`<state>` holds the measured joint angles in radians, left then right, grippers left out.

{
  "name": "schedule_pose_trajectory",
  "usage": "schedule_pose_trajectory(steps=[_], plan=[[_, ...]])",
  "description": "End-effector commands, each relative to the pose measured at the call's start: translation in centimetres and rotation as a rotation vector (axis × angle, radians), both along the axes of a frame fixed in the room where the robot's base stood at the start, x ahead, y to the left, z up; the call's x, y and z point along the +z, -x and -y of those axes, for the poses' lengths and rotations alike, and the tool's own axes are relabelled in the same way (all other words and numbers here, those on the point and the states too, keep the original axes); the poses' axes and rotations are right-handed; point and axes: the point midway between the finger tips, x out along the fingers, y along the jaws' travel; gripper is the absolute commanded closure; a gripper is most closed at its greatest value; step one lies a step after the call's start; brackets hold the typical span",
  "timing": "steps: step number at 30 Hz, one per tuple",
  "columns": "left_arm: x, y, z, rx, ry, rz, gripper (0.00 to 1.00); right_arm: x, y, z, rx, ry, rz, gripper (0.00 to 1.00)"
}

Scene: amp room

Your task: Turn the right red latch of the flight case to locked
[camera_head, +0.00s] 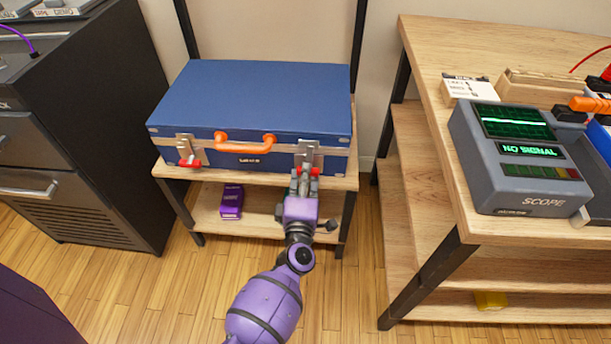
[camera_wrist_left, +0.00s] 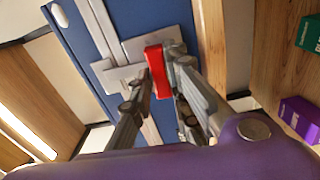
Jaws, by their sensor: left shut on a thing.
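The blue flight case (camera_head: 255,95) stands closed on a wooden shelf, with an orange handle on its front. Its right red latch (camera_head: 315,172) sits on a metal plate at the front right and is mostly hidden by my left gripper (camera_head: 304,178). In the left wrist view the red latch (camera_wrist_left: 157,72) shows between the fingers of my left gripper (camera_wrist_left: 155,78), which is shut on it. The left red latch (camera_head: 190,162) is at the case's front left. My right gripper is in neither view.
A purple box (camera_head: 231,201) lies on the lower shelf. A dark cabinet (camera_head: 85,130) stands on the left. On the right, a wooden bench (camera_head: 430,150) carries a grey scope (camera_head: 520,160). The wooden floor in front of the case is clear apart from my arm.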

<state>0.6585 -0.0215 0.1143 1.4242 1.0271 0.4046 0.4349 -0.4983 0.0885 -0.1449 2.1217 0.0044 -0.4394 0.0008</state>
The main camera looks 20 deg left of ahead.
Motion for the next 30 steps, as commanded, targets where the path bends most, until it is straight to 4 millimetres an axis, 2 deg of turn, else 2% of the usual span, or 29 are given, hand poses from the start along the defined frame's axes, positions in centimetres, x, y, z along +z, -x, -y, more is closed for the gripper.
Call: schedule_pose_trajectory(steps=[1, 21, 22, 25, 30], plan=[[-0.44, 0.19, -0.06, 0.000, 0.018, -0.002, 1.00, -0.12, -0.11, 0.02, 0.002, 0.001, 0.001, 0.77], [-0.44, 0.19, -0.02, 0.000, 0.074, 0.014, 1.00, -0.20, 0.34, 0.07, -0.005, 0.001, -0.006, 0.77], [-0.45, 0.19, -0.02, 0.000, 0.074, 0.014, 0.81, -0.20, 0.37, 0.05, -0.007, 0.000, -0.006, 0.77], [-0.42, 0.18, -0.02, 0.000, 0.073, 0.014, 0.68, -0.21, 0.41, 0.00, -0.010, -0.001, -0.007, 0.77], [-0.25, 0.09, 0.00, 0.000, 0.072, 0.017, 0.66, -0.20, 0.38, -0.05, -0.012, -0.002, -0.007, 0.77]])
